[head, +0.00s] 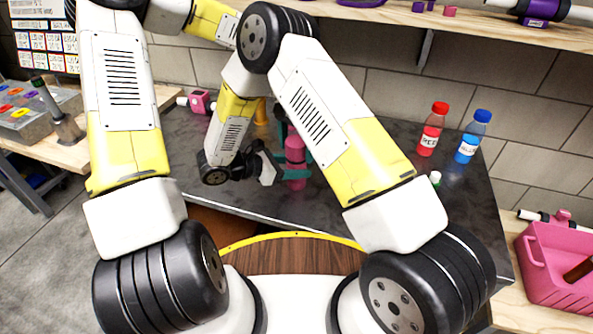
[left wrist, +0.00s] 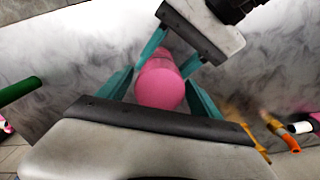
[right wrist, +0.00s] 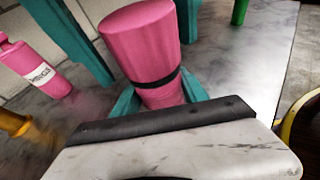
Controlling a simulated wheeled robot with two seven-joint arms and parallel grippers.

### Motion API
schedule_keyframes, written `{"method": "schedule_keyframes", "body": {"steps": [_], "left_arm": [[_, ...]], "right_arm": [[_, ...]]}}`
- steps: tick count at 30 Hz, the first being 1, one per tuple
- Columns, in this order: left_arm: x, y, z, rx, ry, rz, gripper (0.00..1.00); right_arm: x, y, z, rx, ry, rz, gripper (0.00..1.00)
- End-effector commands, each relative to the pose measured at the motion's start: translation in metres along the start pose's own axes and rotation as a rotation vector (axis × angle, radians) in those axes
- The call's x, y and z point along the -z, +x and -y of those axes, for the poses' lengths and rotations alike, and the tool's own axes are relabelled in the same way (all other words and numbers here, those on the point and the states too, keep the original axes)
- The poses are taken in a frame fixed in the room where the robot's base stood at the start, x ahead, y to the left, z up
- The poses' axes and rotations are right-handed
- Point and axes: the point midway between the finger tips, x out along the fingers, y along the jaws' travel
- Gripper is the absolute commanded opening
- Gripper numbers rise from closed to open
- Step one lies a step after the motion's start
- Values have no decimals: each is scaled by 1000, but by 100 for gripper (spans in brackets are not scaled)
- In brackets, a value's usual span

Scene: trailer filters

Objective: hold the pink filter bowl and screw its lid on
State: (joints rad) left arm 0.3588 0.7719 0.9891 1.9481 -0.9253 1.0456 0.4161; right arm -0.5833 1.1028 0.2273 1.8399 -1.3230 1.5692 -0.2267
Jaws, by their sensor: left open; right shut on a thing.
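The pink filter bowl (head: 295,150) stands upright on the dark bench, partly hidden by my arms. In the right wrist view it shows as a wide upper pink piece (right wrist: 140,40) and a lower piece (right wrist: 162,96), with a black band at the joint. I cannot tell whether the two are fully tightened. My right gripper (right wrist: 160,94) is shut on the lower piece, below the band. My left gripper (left wrist: 161,90) is open, its teal fingers on both sides of the rounded pink piece, with visible gaps. Its fingers also show behind the upper piece in the right wrist view.
A red bottle (head: 432,130) and a blue bottle (head: 473,137) stand at the bench's right. Another labelled pink filter (right wrist: 35,68) stands behind. A pink crate (head: 556,262) is at far right, a shelf (head: 400,18) above.

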Motion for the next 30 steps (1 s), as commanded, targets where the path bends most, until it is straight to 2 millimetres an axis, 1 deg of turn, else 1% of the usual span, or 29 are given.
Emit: {"method": "schedule_keyframes", "body": {"steps": [1,5,6,8,9,11,12,17,18,20,21,22,30], "left_arm": [[0,0,0,0,0,0,74],[0,0,0,0,0,0,48],[0,0,0,0,0,0,41],[0,0,0,0,0,0,29],[0,0,0,0,0,0,21],[0,0,0,0,1,0,9],[0,0,0,0,2,0,7],[0,0,0,0,11,0,7],[0,0,0,0,11,0,58],[0,0,0,0,11,0,70],[0,0,0,0,11,0,77],[0,0,0,0,11,0,81],[0,-1,0,0,10,0,81]], "right_arm": [[0,0,0,0,0,0,0],[0,0,0,0,0,0,0],[0,0,0,0,0,0,0],[0,0,0,0,0,0,0],[0,0,0,0,0,0,0],[0,0,0,0,0,0,0],[0,0,0,0,0,0,0],[0,0,0,0,0,0,0],[0,0,0,0,0,0,0],[0,0,0,0,0,0,0],[0,0,0,0,0,0,0],[0,0,0,0,0,0,0],[0,0,0,0,0,0,0]]}}
